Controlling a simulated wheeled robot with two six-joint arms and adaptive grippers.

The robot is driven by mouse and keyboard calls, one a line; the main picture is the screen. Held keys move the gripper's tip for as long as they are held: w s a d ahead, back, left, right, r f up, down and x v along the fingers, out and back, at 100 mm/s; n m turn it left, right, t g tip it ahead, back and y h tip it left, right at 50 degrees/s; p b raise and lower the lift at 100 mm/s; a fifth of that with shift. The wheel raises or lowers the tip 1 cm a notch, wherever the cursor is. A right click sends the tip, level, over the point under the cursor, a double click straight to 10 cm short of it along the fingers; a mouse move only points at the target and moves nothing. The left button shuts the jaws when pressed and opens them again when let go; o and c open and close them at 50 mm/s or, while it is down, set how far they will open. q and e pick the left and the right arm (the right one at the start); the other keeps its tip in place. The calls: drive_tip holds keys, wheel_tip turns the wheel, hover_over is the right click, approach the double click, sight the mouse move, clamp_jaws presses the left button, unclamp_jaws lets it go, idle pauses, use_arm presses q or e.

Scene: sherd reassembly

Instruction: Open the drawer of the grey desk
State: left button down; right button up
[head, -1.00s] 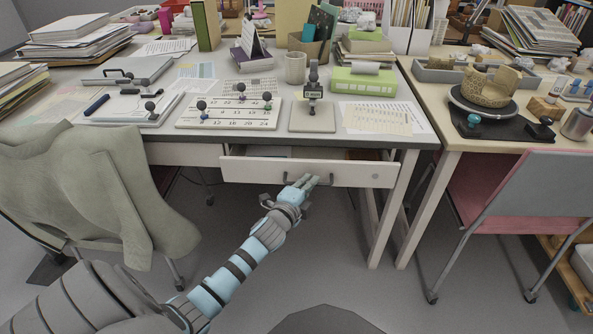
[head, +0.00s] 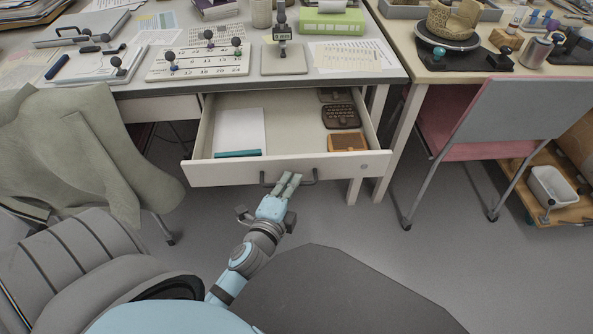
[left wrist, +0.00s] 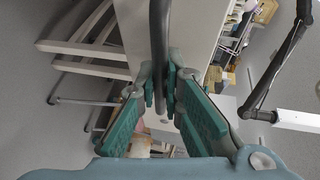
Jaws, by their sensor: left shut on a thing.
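The grey desk (head: 350,84) has its white drawer (head: 225,172) pulled well out. Inside lie white paper (head: 240,130), a teal strip (head: 238,153), a dark brown keyboard-like item (head: 341,116) and an orange-brown box (head: 347,142). My left gripper (head: 288,183) is at the drawer's dark bar handle (head: 308,182). In the left wrist view the green-padded fingers (left wrist: 172,92) are closed around the dark handle bar (left wrist: 158,45). My right gripper is not in view.
A grey chair with a draped jacket (head: 80,145) stands left of the drawer. A pink and grey chair (head: 500,115) stands at the right. The floor (head: 350,225) in front of the drawer is clear.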

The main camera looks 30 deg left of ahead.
use_arm(q)
drive_tip(key=shift+s+d, duration=0.1)
idle(0.3)
drive_tip(key=c, duration=1.7)
unclamp_jaws()
